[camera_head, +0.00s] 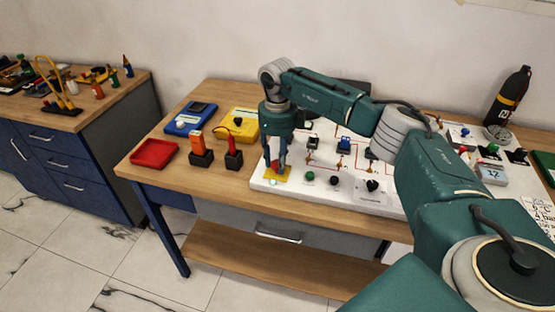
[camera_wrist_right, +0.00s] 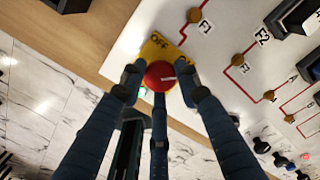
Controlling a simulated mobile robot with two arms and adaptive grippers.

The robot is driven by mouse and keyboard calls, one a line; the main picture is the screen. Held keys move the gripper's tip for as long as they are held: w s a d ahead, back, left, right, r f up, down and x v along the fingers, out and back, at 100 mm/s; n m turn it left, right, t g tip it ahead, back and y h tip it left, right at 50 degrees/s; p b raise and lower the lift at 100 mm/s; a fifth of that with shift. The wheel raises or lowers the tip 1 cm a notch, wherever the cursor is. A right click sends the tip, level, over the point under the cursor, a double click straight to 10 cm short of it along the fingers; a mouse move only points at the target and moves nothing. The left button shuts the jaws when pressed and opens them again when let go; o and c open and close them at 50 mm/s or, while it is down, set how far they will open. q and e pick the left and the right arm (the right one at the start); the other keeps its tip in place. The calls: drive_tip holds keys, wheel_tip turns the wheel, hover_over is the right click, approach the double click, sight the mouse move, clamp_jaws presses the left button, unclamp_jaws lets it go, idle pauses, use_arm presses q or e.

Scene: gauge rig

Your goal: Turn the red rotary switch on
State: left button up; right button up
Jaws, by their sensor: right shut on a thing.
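The red rotary switch (camera_wrist_right: 160,75) is a round red knob with a white mark, on a yellow plate (camera_wrist_right: 150,50) labelled OFF. In the head view the yellow plate (camera_head: 277,174) is at the left front corner of the white board (camera_head: 258,184). My right gripper (camera_wrist_right: 160,88) points down over the plate, and its fingers are closed around the red knob. In the head view the right gripper (camera_head: 275,162) hides most of the knob. The white mark points to the right in the wrist view. My left gripper is not in view.
Several knobs and components stand on the board, including a green button (camera_head: 310,176) and a black knob (camera_head: 372,185). To the left lie a red tray (camera_head: 154,153), a blue meter (camera_head: 190,118), a yellow meter (camera_head: 238,124) and two tool holders. A black cylinder (camera_head: 507,97) stands at the back right.

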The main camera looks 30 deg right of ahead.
idle(0.3)
drive_tip(key=o, duration=1.1)
drive_tip(key=shift+o, duration=0.2)
wheel_tip(320, 180, up, 12)
